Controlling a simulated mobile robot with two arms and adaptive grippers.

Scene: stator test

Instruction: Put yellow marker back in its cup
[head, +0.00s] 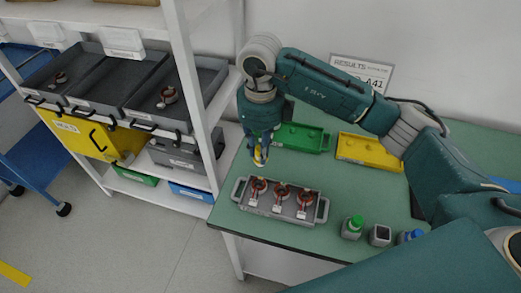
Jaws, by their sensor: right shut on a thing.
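My right gripper (260,158) is above the left part of the green table, pointing down and shut on the yellow marker (258,155), of which only a small yellow part shows between the fingers. Three small cups stand near the front edge of the table. The left one (351,234) has a green top, and the right one (407,240) has a blue top and is partly hidden by my arm. The middle cup (380,236) shows a dark opening with a pale rim and no coloured top. My left gripper is not in view.
A grey tray (325,209) with three copper-wound stators sits below my right gripper. A green tray (302,138) and a yellow tray (369,151) lie behind. A white shelf (197,90) with grey bins stands at left. The tabletop between tray and cups is clear.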

